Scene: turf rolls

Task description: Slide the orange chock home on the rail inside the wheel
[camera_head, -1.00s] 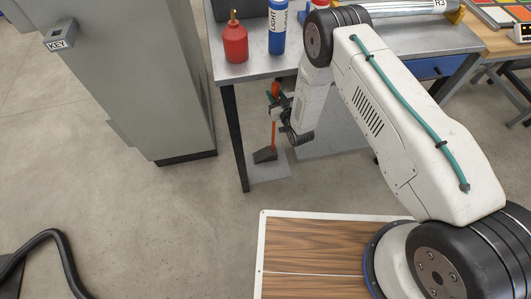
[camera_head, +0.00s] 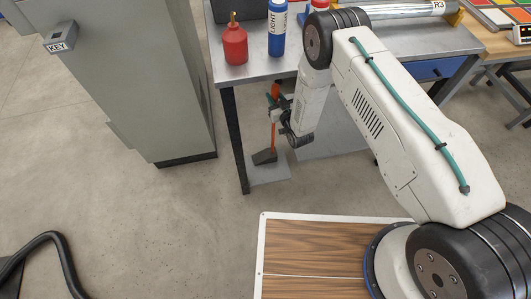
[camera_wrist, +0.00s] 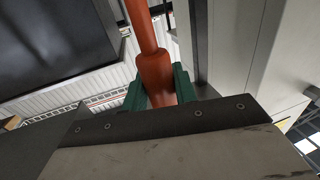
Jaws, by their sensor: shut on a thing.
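No chock, rail or wheel can be made out in either view. My gripper (camera_head: 275,108) is low beside the front left leg of the metal bench. Its green fingers (camera_wrist: 160,92) are shut on the orange handle (camera_wrist: 148,40) of a long tool. In the head view the orange handle (camera_head: 273,136) hangs nearly upright, with a dark, flat head (camera_head: 264,157) at its lower end, close to the floor or a grey plate there; contact cannot be told. In the wrist view a dark riveted strip (camera_wrist: 180,122) and a worn beige surface fill the lower part.
The metal bench (camera_head: 240,73) carries a red bottle (camera_head: 235,45), a blue bottle (camera_head: 277,35) and a silver roll (camera_head: 410,8). A tall grey cabinet (camera_head: 140,80) stands left. A black hose (camera_head: 60,255) lies on the floor at lower left. Open floor lies between.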

